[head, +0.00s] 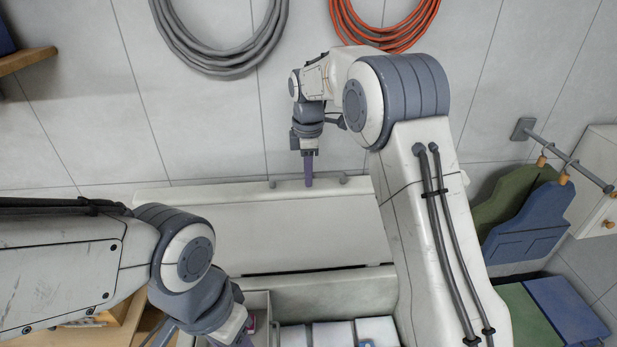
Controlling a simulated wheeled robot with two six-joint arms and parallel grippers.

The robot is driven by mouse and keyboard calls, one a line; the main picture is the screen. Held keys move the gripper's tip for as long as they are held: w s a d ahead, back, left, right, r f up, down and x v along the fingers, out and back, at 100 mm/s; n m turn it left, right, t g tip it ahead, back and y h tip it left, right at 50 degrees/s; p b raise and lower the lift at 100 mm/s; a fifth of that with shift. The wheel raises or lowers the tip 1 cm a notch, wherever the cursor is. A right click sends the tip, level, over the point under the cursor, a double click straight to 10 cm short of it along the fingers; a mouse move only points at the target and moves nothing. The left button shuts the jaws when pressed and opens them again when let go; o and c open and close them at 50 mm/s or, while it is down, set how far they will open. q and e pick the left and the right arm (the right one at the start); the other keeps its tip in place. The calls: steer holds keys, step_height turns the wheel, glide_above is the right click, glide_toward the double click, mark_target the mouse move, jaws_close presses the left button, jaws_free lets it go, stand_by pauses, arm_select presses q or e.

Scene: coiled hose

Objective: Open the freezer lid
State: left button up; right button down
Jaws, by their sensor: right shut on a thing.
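The white freezer lid (220,228) is raised, its handle edge up near the tiled wall. The handle (342,180) is a grey bar along that far edge. My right gripper (308,182) points down at the handle's middle, its purple fingers shut on it. Below the lid the freezer (330,287) is open, with white and blue boxes (331,334) inside. My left gripper (247,328) is at the bottom edge, mostly hidden and cut off, so its fingers cannot be judged.
A grey hose coil (222,62) and an orange one (385,38) are on the wall. Green (505,205) and blue aprons (532,222) hang from a rail at the right, beside a white cabinet (597,185). A wooden shelf (25,60) is at upper left.

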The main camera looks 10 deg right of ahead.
steer(key=shift+w+a+f, duration=0.15)
steer(key=shift+w, duration=0.25)
steer(key=c, duration=1.1)
jaws_free()
steer(key=shift+r, duration=0.2)
